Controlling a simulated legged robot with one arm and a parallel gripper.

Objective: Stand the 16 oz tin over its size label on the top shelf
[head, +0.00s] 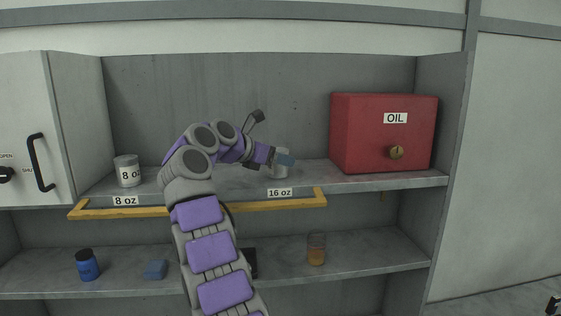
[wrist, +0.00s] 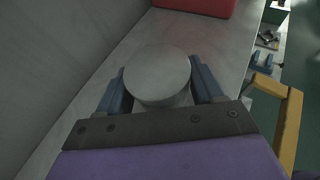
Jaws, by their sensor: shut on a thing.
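The tin (head: 278,172) is a small grey cylinder at the top shelf (head: 240,186), above the "16 oz" label (head: 280,193) on the shelf's front edge. My gripper (head: 284,158) is shut on it and partly hides it in the head view. In the wrist view the tin's round lid (wrist: 157,74) shows between the two blue fingers of my gripper (wrist: 160,92). The tin looks upright. I cannot tell whether its base touches the shelf. Its own marking is hidden.
An "8 oz" tin (head: 127,172) stands at the shelf's left over the "8 oz" label (head: 125,200). A red OIL box (head: 362,135) stands to the right. A yellow rail (head: 255,206) runs along the front edge. A jar (head: 316,250) and blue items stand below.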

